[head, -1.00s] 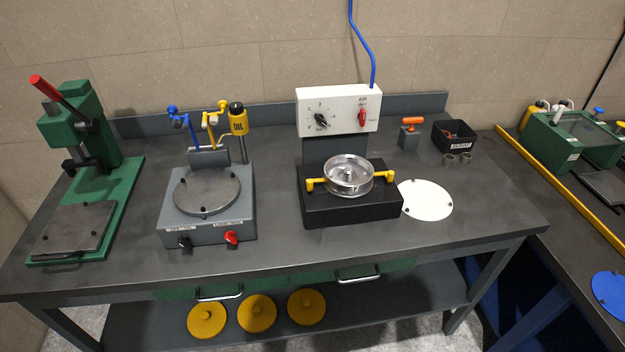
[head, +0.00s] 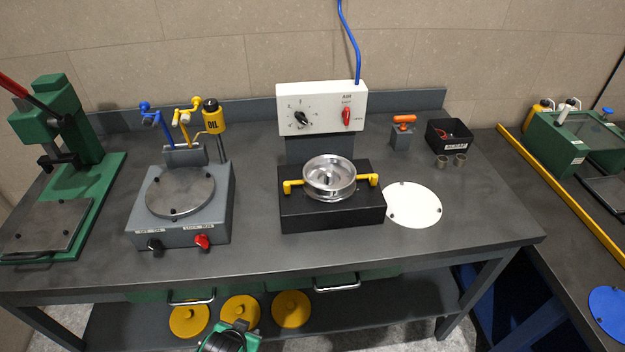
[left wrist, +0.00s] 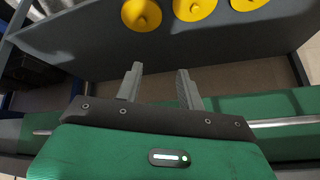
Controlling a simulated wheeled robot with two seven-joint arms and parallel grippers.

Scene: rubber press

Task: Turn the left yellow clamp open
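The left yellow clamp (head: 291,185) is a small handle at the left side of the black press base (head: 330,212). A matching right yellow clamp (head: 369,179) sits on the other side. Between them stands a round silver metal dish (head: 329,177). Part of my left arm shows at the bottom of the head view, low in front of the bench and well away from the clamp. In the left wrist view my left gripper (left wrist: 159,80) has its two fingers apart with nothing between them. My right gripper is in neither view.
A white control box (head: 322,108) with a black dial and red switch stands behind the press. A grey plate unit (head: 180,205) is left of it and a white disc (head: 413,204) right. Yellow discs (head: 240,308) lie on the lower shelf. The bench front is clear.

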